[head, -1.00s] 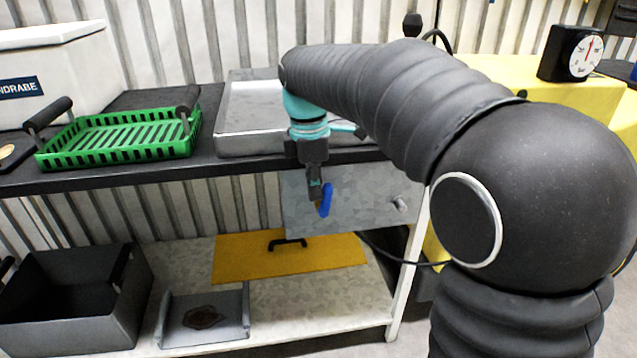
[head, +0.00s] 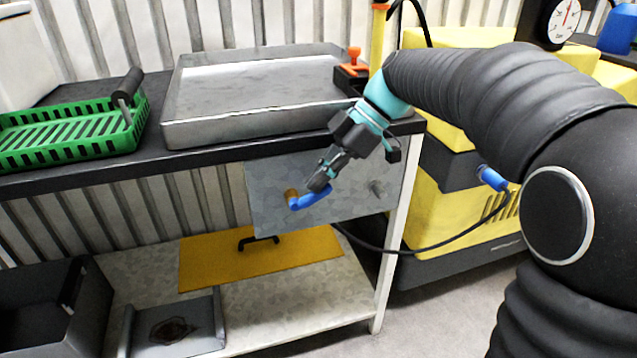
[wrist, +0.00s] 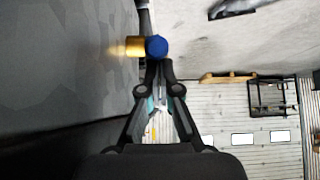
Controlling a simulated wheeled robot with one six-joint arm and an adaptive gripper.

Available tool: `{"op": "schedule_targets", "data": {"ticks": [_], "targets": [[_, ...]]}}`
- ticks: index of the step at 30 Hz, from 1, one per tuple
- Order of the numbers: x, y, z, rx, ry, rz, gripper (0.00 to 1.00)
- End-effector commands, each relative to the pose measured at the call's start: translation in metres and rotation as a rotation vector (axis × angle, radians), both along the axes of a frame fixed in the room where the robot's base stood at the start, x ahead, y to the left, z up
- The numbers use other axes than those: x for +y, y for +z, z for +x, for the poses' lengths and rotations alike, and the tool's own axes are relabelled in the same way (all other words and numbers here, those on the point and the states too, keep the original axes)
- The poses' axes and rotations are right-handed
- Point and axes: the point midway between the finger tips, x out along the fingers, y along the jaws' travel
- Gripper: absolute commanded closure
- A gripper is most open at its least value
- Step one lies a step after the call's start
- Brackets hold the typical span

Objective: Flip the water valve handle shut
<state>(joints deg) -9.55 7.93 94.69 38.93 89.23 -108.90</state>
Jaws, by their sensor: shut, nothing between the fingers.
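The water valve has a brass body (head: 291,194) on the grey metal panel (head: 270,215) under the bench top. Its blue handle (head: 311,198) points right and slightly up in the head view, close to level. My gripper (head: 321,183) is shut, with its fingertips at the handle's right part; I cannot tell if they touch. In the wrist view the fingertips (wrist: 158,68) point at the round blue end (wrist: 156,46) of the handle, with the brass body (wrist: 133,46) to its left. The fingers hold nothing.
A metal tray (head: 235,128) and a green basket (head: 140,128) stand on the bench. A yellow plate (head: 210,262) with a black handle lies on the lower shelf. A yellow machine (head: 440,205) stands at the right.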

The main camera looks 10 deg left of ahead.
Motion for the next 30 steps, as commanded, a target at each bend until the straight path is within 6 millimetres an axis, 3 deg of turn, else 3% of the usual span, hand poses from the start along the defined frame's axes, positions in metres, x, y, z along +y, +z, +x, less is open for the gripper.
{"op": "schedule_targets", "data": {"ticks": [12,30], "targets": [[-0.018,-0.022,0.008,0.0,-0.007,-0.004,1.0],[-0.027,-0.037,0.012,0.008,-0.012,-0.011,1.0]]}}
